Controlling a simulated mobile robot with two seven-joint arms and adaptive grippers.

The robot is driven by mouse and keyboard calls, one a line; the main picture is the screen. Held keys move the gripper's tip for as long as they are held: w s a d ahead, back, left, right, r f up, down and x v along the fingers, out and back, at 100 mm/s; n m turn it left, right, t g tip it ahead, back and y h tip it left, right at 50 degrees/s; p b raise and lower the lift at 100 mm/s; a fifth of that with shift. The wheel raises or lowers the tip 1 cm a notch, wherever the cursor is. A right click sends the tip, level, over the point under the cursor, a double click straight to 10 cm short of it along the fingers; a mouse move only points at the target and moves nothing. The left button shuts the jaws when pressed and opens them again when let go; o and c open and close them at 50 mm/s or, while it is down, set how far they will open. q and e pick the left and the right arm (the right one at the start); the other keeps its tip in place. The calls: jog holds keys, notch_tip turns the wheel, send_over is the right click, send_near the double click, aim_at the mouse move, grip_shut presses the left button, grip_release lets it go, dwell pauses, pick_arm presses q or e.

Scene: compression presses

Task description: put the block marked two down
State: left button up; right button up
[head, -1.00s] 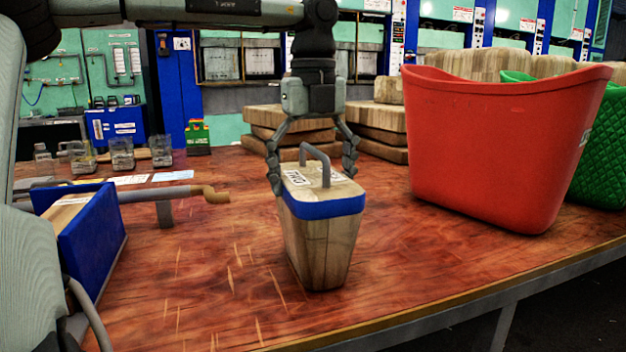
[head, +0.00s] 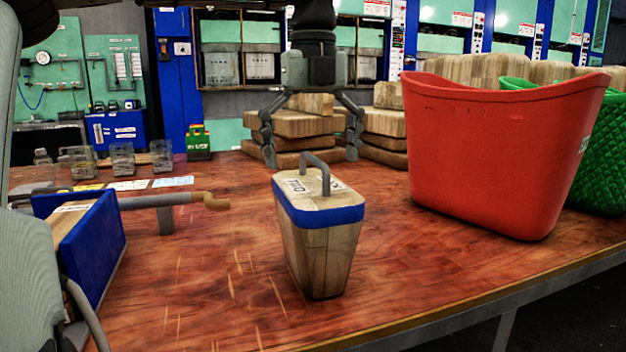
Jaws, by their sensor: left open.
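The block (head: 322,250) is a tapered wooden piece with a blue band near its top, a grey loop handle and a white label on top. It stands upright on the reddish wooden table (head: 210,300) near the middle of the head view. My left gripper (head: 311,158) is open and empty, above and behind the block, with its fingers spread wide and clear of the handle. My right gripper cannot be made out in this view.
A red bucket (head: 495,155) and a green basket (head: 597,160) stand at the right. Stacked wooden slabs (head: 295,124) lie behind the gripper. A blue-sided box (head: 95,245) and a pipe with a brown hook end (head: 205,199) are at the left. Glass jars (head: 122,158) stand at the back left.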

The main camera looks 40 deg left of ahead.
pick_arm(q)
notch_tip(320, 180, up, 6)
jog(key=shift+r+p, duration=0.25)
jog(key=shift+p, duration=0.15)
jog(key=shift+r, duration=0.45)
pick_arm(e)
jog(key=shift+s+d+f+g, duration=0.1)
jog(key=shift+d+f+g, duration=0.1)
jog(key=shift+f, duration=0.35)
jog(key=shift+s+d+f+g, duration=0.1)
jog(key=shift+f+g, duration=0.1)
jog(key=shift+f, duration=0.35)
pick_arm(q)
jog(key=shift+f, duration=0.1)
